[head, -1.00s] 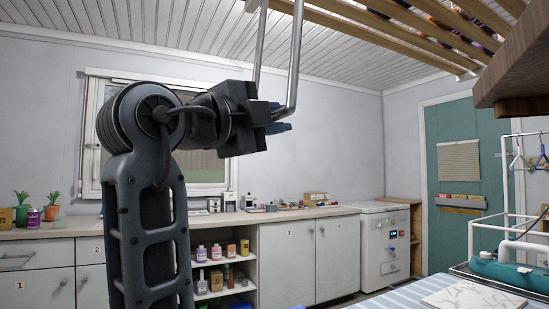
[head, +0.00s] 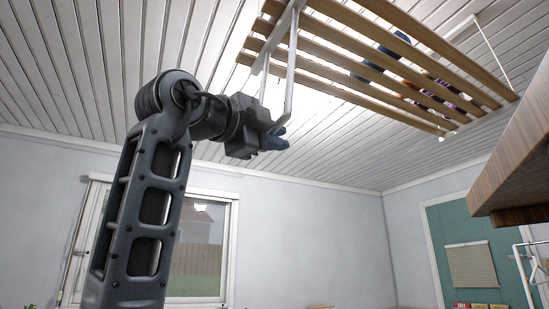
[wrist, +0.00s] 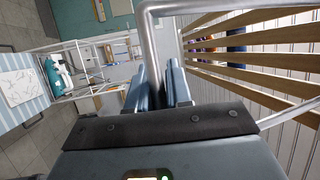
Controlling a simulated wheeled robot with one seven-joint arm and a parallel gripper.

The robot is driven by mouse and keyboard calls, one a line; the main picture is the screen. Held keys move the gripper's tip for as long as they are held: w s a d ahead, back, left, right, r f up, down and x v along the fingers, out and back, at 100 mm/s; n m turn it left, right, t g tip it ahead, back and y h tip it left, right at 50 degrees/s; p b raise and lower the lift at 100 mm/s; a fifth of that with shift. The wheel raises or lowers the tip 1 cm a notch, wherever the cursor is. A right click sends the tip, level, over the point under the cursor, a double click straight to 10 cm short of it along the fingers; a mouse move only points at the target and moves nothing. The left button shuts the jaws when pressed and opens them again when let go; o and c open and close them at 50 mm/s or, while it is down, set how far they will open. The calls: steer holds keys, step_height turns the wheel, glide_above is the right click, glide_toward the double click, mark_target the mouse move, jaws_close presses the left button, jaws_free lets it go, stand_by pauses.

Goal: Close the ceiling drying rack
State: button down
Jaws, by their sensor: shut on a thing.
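The ceiling drying rack (head: 375,62) has long wooden slats and hangs close under the white board ceiling. A bent metal handle bar (head: 291,80) comes down from its near left end. My gripper (head: 280,140) is shut on the lower part of this bar, below the slats. In the wrist view the handle bar (wrist: 150,42) runs down between the two blue-grey fingers of my gripper (wrist: 160,88), and the slats (wrist: 235,45) lie to the right. The exact contact is partly hidden by the fingers.
Dark blue and purple cloth-like items (head: 440,88) lie on the slats. A wooden shelf or cabinet edge (head: 515,165) juts in at the right. A window (head: 205,245) and a green door (head: 470,235) are in the walls behind. The air left of the rack is clear.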

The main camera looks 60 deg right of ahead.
step_height(320, 180, up, 19)
steer(key=p, duration=0.8)
steer(key=shift+f+p, duration=0.15)
steer(key=shift+p, duration=0.2)
steer(key=shift+w+a, duration=0.1)
steer(key=c, duration=1.3)
jaws_free()
steer(key=shift+o, duration=0.9)
steer(key=shift+f, duration=0.1)
steer(key=b+v, duration=0.2)
steer(key=v, duration=0.5)
steer(key=shift+a, duration=0.3)
steer(key=shift+w+f, duration=0.1)
